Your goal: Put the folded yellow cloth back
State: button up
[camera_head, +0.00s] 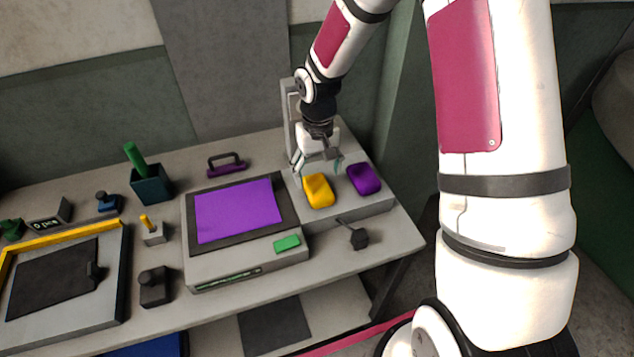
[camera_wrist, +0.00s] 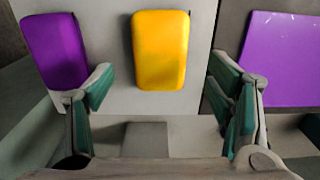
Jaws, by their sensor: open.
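The folded yellow cloth (camera_head: 319,191) lies on the low grey block (camera_head: 345,208) at the right end of the table, beside a folded purple cloth (camera_head: 363,179). In the wrist view the yellow cloth (camera_wrist: 160,50) lies beyond the gap between the fingers, with the purple cloth (camera_wrist: 55,50) to its left. My gripper (camera_head: 320,166) is open and empty, just behind and above the yellow cloth. In the wrist view my gripper (camera_wrist: 165,90) has its fingers spread wide, one on each side of the cloth and apart from it.
A device with a purple panel (camera_head: 238,210) and a green pad (camera_head: 287,243) stands left of the block. A grey upright frame (camera_head: 289,120) rises behind the block. A dark knob (camera_head: 358,239) lies in front.

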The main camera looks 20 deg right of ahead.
notch_tip(320, 180, up, 6)
notch_tip(320, 180, up, 16)
jog(key=t+h, duration=0.1)
jog(key=t, duration=0.2)
send_over(318, 186)
jog(key=s, duration=0.9)
jog(key=s+r+t+y, duration=0.1)
jog(key=s+r, duration=0.5)
jog(key=s, duration=0.8)
jog(key=shift+s+t+b, duration=0.2)
jog(key=shift+t+b, duration=0.1)
jog(key=shift+t, duration=0.5)
